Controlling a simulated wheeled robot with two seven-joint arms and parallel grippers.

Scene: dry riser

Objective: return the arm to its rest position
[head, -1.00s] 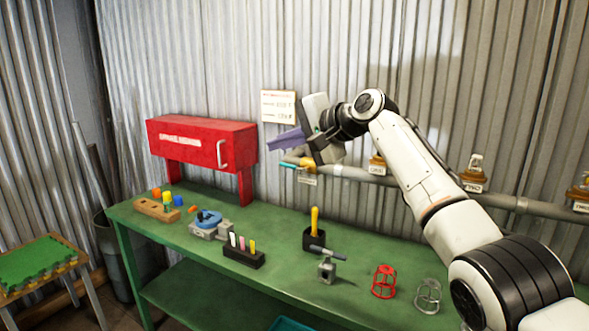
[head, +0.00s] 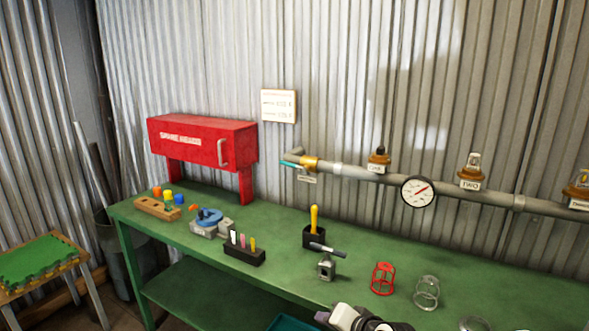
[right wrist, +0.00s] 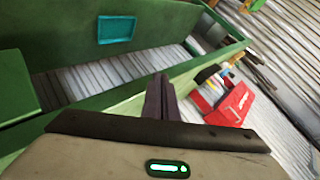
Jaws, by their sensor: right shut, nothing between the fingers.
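My right gripper (right wrist: 160,97) shows in the right wrist view with its dark purple fingers together and nothing between them. It is held low, in front of the green workbench (right wrist: 215,18). My left gripper is in neither view.
A red cabinet (head: 200,143) stands at the bench's back left. A wall pipe with a gauge (head: 419,191) runs behind. A teal tray (right wrist: 117,29) lies below.

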